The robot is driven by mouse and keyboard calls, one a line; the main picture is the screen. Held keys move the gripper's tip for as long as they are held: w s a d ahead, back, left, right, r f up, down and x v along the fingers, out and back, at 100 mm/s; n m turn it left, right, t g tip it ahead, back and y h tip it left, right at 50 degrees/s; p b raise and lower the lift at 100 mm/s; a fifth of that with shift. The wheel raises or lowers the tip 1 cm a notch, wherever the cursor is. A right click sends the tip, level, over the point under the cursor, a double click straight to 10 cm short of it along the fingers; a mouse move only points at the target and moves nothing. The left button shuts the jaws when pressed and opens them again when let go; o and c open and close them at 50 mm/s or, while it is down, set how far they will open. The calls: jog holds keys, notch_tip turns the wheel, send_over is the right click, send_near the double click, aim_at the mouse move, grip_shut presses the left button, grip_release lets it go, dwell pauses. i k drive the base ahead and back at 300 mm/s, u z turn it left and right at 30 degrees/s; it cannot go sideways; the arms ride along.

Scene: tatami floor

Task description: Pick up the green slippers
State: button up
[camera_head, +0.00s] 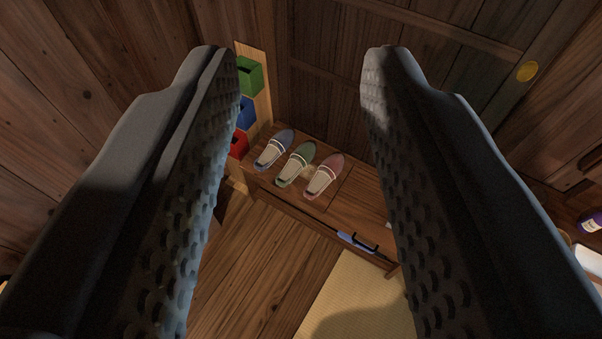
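The green slipper (296,163) lies on a low wooden bench (340,207) against the back wall. It sits between a blue slipper (273,150) on its left and a red slipper (323,177) on its right. Each slipper has a pale inside and a light band, and only one of each colour can be made out. My gripper (298,62) is wide open and empty. Its two dark, bumpy fingers frame the view, and the slippers show in the gap between them, farther away and untouched.
A blue-and-black long object (358,241) lies along the bench's lower front. Wooden floor (260,270) and tatami (355,295) in front look clear. A purple bottle (591,222) stands far right.

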aim_at(302, 157)
jog(key=u, duration=0.2)
jog(key=k, duration=0.15)
jog(key=u, duration=0.75)
jog(key=i, duration=1.8)
jog(key=z, duration=2.4)
jog(key=k, duration=0.45)
jog(key=z, duration=0.15)
